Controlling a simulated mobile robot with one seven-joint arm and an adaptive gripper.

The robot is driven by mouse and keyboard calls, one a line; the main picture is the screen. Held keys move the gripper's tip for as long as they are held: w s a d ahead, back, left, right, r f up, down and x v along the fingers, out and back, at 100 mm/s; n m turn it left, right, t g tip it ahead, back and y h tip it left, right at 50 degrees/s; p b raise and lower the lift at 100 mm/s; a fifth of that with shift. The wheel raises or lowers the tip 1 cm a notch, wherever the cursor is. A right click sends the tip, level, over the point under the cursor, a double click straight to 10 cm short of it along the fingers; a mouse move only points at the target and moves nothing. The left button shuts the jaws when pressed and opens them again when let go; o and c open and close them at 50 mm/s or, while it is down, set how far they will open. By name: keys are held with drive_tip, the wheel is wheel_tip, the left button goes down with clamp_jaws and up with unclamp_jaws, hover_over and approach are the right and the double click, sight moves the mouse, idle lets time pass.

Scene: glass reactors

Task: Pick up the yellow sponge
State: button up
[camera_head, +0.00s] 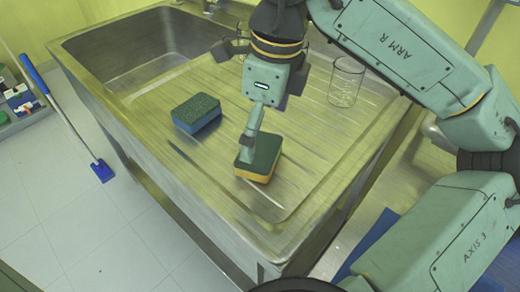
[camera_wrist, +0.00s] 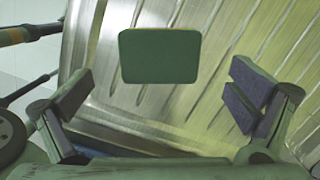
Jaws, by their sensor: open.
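The yellow sponge (camera_head: 265,158), with a dark green top and a yellow-orange lower edge, lies flat on the ribbed metal drainboard. In the wrist view its green top (camera_wrist: 160,55) shows at upper middle, between the directions of the two fingers and a little beyond them. My gripper (camera_wrist: 160,92) is open and empty, with one finger at each side. In the head view one finger overlaps the sponge's near-left part; whether it touches cannot be told.
A blue sponge (camera_head: 197,118) with a dark top lies to the left on the drainboard (camera_head: 310,150). A clear glass beaker (camera_head: 345,85) stands to the right. The sink basin (camera_head: 130,55) is at the back left. A blue-handled tool (camera_head: 70,125) leans on the left.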

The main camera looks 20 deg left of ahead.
sight(260, 150)
drive_tip(key=shift+a+f+p, duration=0.15)
drive_tip(key=shift+f+p, duration=0.7)
drive_tip(key=shift+f, duration=1.95)
drive_tip(key=shift+c, duration=0.2)
drive_tip(key=c, duration=0.8)
drive_tip(key=shift+r, duration=0.1)
drive_tip(key=shift+r, duration=0.55)
wheel_tip(260, 150, up, 2)
drive_tip(key=shift+r+p, duration=0.25)
drive_tip(key=shift+p, duration=0.55)
drive_tip(key=s+d, duration=0.1)
drive_tip(key=s, duration=0.3)
drive_tip(key=s+d, duration=0.1)
drive_tip(key=s, duration=0.4)
drive_tip(key=s+d+b, duration=0.1)
drive_tip(key=s+d, duration=0.1)
drive_tip(key=s, duration=0.3)
drive_tip(key=shift+r, duration=0.35)
drive_tip(key=shift+s+d+r+b, duration=0.15)
drive_tip(key=shift+s+r+b, duration=0.15)
drive_tip(key=shift+s, duration=0.45)
